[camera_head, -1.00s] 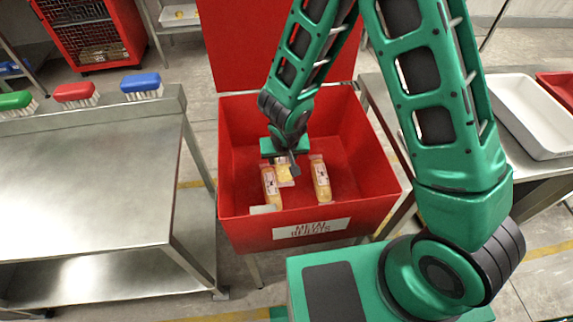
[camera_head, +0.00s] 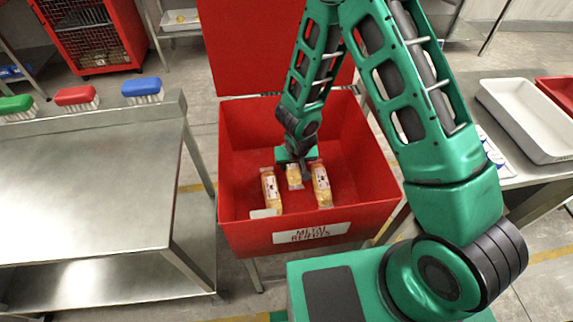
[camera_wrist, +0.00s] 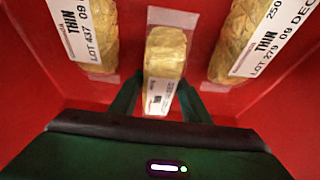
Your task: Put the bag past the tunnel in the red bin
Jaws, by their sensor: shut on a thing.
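The red bin (camera_head: 350,232), labelled as metal rejects, stands open in the middle of the head view with its lid raised at the back. My gripper (camera_head: 294,172) is down inside the bin, shut on a yellow bag with a white label (camera_head: 294,180). In the wrist view the held bag (camera_wrist: 165,55) sits between the two fingers (camera_wrist: 160,100), its label end toward me. A second bag (camera_head: 271,190) lies left of it and a third bag (camera_head: 321,186) lies right of it, both in the bin. Whether the held bag touches the bin floor I cannot tell.
A steel table (camera_head: 85,190) stands left, with green, red and blue brushes (camera_head: 142,88) along its back edge. A white tray (camera_head: 525,120) rests on a bench at right. The bin walls rise around my gripper. A red cage (camera_head: 90,35) stands behind.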

